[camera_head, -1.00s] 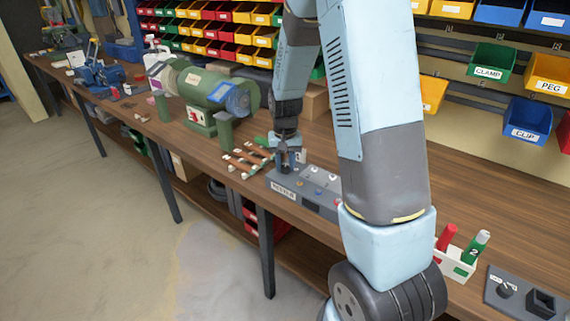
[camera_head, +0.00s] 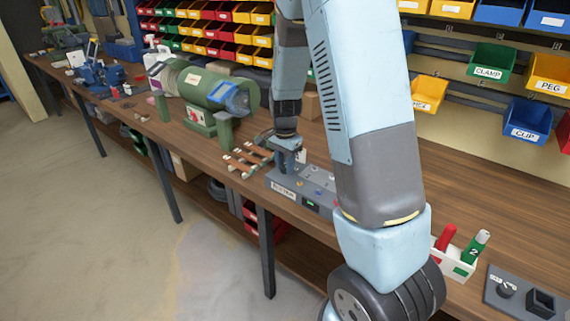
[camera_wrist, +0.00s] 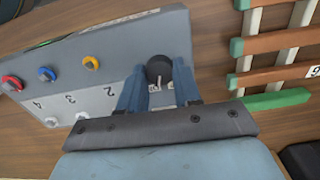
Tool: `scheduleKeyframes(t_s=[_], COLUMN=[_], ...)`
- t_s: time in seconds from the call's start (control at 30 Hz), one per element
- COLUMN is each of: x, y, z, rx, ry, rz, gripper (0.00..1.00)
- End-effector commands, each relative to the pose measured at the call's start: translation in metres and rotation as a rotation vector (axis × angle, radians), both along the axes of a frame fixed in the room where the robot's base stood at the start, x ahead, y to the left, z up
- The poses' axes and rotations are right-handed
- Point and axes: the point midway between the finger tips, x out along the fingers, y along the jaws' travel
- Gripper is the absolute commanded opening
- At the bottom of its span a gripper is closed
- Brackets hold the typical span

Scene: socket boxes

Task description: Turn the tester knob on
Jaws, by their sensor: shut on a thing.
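The tester is a grey box with a white front label (camera_head: 284,193) on the bench, below my arm in the head view. In the wrist view its grey top (camera_wrist: 112,48) carries a round black knob (camera_wrist: 159,68) with a white pointer mark. My gripper (camera_wrist: 160,84) has its two blue fingers on either side of the knob, shut on it. In the head view my gripper (camera_head: 287,163) is down at the tester's left end and hides the knob. A small green patch shows on the tester's dark front display (camera_head: 312,205).
Red, blue and yellow sockets (camera_wrist: 47,74) and a numbered pale panel (camera_wrist: 80,103) are on the tester. A rack with copper-coloured bars (camera_head: 246,158) stands close on its left. A green grinder-like machine (camera_head: 205,90) is behind-left. A white holder (camera_head: 455,266) stands right.

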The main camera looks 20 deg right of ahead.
Motion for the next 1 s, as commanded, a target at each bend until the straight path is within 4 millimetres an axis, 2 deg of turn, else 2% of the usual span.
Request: scheduleKeyframes(t_s=[0.4,1.0], x=[0.0009,0.0012], y=[0.0012,0.0015], z=[0.0005,0.0006], rx=[0.001,0.001], ry=[-0.002,-0.003], rz=[-0.206,-0.242], gripper=[0.02,0.02])
